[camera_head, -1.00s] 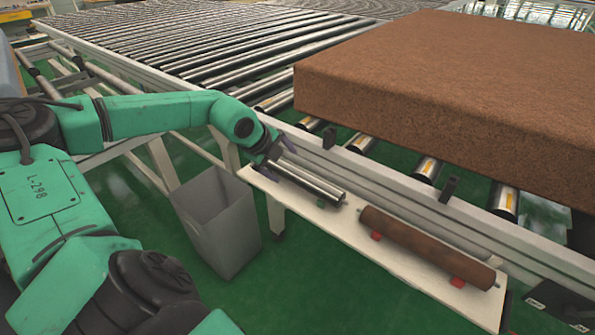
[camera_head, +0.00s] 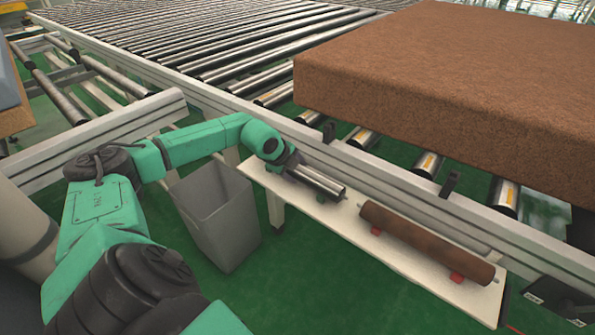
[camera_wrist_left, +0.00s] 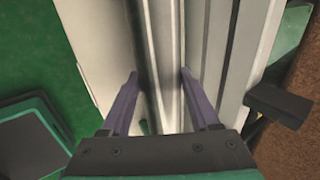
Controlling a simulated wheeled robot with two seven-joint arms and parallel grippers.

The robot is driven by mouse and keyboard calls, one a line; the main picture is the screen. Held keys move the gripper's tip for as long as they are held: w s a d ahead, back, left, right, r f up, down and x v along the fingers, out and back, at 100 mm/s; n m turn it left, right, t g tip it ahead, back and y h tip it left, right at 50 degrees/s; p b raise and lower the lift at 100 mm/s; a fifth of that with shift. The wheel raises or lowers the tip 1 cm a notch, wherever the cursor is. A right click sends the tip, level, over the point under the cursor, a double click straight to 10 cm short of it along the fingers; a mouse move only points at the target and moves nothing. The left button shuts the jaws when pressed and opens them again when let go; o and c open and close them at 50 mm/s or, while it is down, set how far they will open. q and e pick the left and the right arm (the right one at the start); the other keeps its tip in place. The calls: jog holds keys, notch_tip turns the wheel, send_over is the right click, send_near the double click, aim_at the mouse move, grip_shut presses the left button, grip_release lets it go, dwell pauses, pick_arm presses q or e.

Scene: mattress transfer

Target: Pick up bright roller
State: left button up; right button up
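The bright roller (camera_head: 320,182) is a shiny metal cylinder at the left end of a narrow white shelf (camera_head: 385,250) in the head view. My left gripper (camera_head: 291,165) is at the roller's left end, pointing down. In the left wrist view its two purple fingers (camera_wrist_left: 158,85) stand wide apart, one on each side of the shiny roller (camera_wrist_left: 160,45). The fingers look open, and I see no clear grip. The gripper hides the roller's near end. My right gripper is not in view.
A brown roller (camera_head: 425,240) lies on the same shelf to the right, on red supports. A grey bin (camera_head: 215,215) stands on the green floor below my left arm. A roller conveyor (camera_head: 225,60) runs behind the shelf, carrying a large brown mattress (camera_head: 455,85).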

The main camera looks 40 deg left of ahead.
pick_arm(q)
grip_shut()
jog(key=shift+r, duration=0.1)
